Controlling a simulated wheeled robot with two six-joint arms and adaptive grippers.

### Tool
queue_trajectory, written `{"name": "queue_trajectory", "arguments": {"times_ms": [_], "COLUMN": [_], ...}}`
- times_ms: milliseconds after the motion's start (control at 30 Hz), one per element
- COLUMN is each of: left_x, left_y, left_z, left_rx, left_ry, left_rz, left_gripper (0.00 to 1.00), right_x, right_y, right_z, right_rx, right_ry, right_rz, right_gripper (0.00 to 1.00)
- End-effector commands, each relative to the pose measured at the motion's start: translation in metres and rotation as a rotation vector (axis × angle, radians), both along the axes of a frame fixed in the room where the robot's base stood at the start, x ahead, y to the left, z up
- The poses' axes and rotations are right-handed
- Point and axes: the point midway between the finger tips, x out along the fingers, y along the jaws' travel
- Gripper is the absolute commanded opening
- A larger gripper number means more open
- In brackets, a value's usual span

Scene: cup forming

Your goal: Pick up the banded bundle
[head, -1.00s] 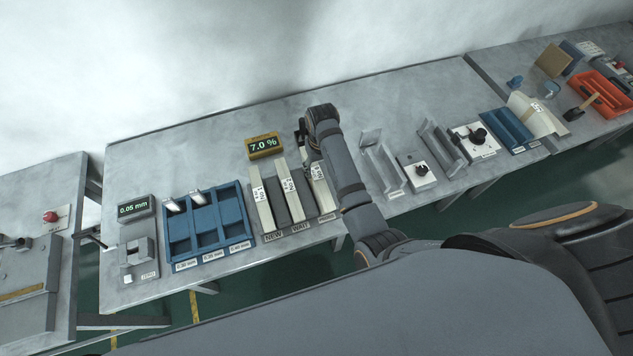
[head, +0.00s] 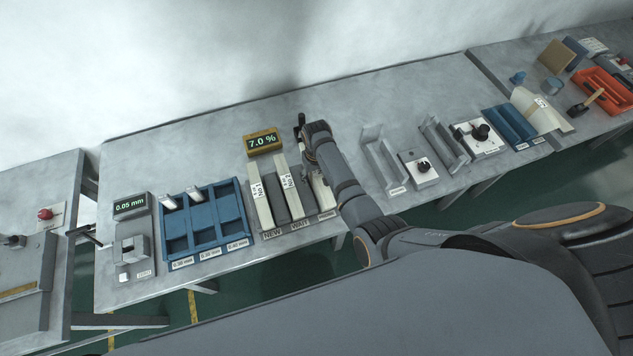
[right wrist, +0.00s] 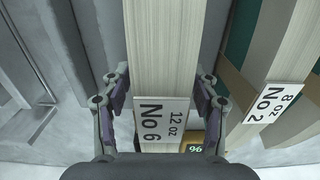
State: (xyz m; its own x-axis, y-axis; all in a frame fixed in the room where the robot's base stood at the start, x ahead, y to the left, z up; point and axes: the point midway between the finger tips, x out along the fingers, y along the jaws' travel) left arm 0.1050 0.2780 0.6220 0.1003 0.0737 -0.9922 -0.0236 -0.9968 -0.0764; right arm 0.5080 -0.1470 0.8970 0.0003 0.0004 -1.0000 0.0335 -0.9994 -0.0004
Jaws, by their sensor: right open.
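A pale bundle of stacked sheets labelled "12 oz No 6" (right wrist: 165,45) runs down the middle of the right wrist view. In the head view its near end (head: 322,193) shows in the third slot, the rest hidden by my arm. My right gripper (right wrist: 163,95) is open, one finger on each side of this bundle near its label. I cannot tell whether the fingers touch it. A second bundle, labelled "8 oz No 2" (right wrist: 275,103), lies to the right in the wrist view. My left gripper is not in view.
Another pale bundle (head: 262,207) lies in the leftmost slot. A yellow display reading 7.0 % (head: 263,141) stands behind the slots. A blue compartment tray (head: 222,232) is to the left, a grey upright holder (head: 380,160) to the right. The table behind is clear.

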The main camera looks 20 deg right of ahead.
Motion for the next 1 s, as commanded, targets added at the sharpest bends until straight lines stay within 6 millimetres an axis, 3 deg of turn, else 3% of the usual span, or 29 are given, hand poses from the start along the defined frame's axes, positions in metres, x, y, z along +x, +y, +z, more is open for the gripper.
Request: {"name": "queue_trajectory", "arguments": {"times_ms": [33,300,767,1000], "left_x": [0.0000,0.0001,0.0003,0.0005], "left_y": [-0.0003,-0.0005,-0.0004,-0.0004], "left_z": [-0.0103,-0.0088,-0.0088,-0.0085], "left_rx": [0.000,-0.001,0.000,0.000], "left_ry": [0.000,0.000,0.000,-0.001], "left_rz": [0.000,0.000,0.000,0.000], "left_gripper": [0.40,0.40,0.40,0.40], "right_x": [0.0002,-0.0002,-0.0003,0.0009], "right_y": [0.0002,0.0002,0.0001,0.0002], "right_z": [-0.0092,-0.0072,-0.0072,-0.0061], "right_rx": [0.000,0.000,0.000,0.000], "right_ry": [-0.001,0.000,0.000,-0.003], "right_rz": [0.000,0.000,0.000,0.000], "right_gripper": [0.60,0.60,0.00,0.00]}}
